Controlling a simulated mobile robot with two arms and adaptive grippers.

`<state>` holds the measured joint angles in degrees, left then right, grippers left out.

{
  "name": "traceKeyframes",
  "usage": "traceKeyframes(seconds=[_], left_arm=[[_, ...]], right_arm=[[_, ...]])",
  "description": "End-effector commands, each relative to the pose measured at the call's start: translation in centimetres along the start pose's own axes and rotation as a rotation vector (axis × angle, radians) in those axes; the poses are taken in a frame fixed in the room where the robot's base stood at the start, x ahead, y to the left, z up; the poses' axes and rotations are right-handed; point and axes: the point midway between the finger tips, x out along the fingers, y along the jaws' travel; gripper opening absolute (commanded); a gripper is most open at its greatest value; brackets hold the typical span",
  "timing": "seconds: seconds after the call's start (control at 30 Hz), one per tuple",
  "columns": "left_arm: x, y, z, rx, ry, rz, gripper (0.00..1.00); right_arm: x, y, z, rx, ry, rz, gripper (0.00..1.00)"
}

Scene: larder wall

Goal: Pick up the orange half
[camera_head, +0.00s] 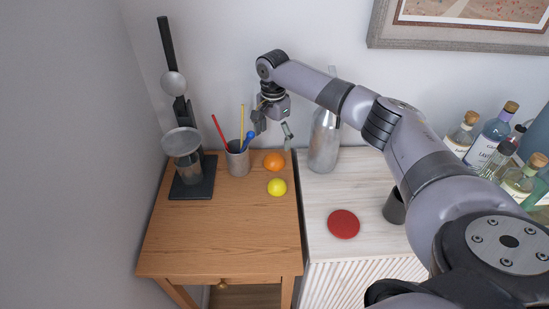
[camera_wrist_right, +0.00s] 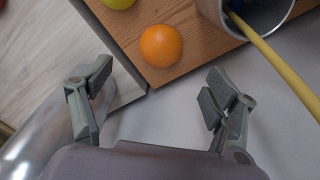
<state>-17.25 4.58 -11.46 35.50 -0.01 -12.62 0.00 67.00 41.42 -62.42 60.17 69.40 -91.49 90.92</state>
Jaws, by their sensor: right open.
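In the right wrist view the orange half (camera_wrist_right: 161,46) is beyond and between the spread fingers, untouched. My right gripper (camera_head: 272,129) hangs above and behind it, near the wall. In the wrist view the right gripper (camera_wrist_right: 156,85) is open with nothing between its fingers. My left gripper is not in view.
A yellow lemon (camera_head: 277,187) lies in front of the orange half. A metal cup (camera_head: 237,160) with pencils stands at its left, and a scale-like stand (camera_head: 192,178) farther left. A silver bottle (camera_head: 324,145) and red disc (camera_head: 343,224) are on the white cabinet (camera_head: 318,193).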

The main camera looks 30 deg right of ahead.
Motion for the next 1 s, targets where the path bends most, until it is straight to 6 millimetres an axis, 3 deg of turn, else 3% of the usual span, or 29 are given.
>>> traceKeyframes(seconds=[0.1, 0.43, 0.7, 1.0], left_arm=[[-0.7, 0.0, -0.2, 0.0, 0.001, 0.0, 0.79], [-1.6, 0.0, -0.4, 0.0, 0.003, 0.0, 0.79], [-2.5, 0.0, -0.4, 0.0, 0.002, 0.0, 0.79], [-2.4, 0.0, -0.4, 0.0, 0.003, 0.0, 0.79]], right_arm=[[2.2, 0.0, 0.1, 0.0, 0.0, 0.003, 0.81], [5.0, 0.1, -0.2, 0.0, 0.0, 0.003, 0.81], [8.8, 0.2, -0.5, -0.001, 0.0, 0.001, 0.81], [9.3, 0.2, -0.5, -0.001, 0.0, -0.001, 0.8]])
